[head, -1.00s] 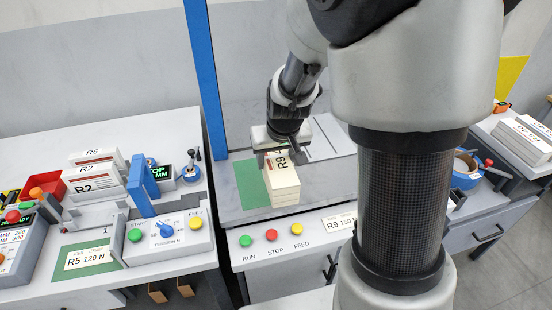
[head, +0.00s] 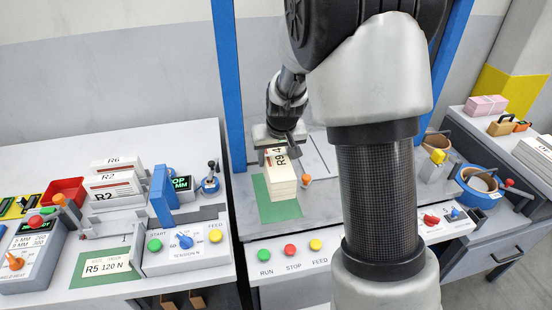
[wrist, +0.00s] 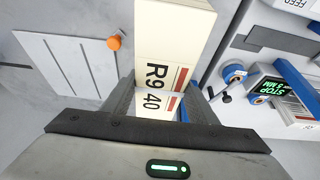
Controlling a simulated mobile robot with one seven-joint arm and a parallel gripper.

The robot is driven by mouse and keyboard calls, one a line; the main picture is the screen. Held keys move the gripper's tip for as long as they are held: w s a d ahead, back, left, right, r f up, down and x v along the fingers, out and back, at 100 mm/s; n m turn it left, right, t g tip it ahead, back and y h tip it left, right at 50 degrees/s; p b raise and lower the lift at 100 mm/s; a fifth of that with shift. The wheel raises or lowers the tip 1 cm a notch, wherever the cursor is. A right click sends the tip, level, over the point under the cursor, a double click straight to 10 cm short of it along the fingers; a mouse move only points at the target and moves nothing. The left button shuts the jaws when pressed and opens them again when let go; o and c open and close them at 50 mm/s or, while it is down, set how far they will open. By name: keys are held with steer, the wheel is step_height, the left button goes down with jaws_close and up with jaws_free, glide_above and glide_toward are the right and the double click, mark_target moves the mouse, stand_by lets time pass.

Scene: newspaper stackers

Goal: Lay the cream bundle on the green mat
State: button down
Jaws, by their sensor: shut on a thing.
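The cream bundle (head: 283,188) is a stack with an R9 label and a red stripe on its top. It is over the green mat (head: 279,212) on the middle station; whether it touches the mat cannot be told. Green shows to its left and in front of it. My gripper (head: 279,150) is at the bundle's far end, shut on it. In the wrist view the cream bundle (wrist: 172,38) sits between the two fingers, with its R9 40 label facing the camera. The mat is hidden in the wrist view.
An orange knob (head: 306,179) stands just right of the bundle. Blue posts (head: 226,80) rise behind the station. A row of buttons (head: 290,250) lies in front. The left bench holds bundles marked R2 (head: 112,186) and a second green mat (head: 95,262).

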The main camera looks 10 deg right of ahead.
steer(key=shift+f+b, duration=3.3)
steer(key=shift+f, duration=0.5)
steer(key=shift+f+b, duration=0.5)
steer(key=shift+f, duration=0.05)
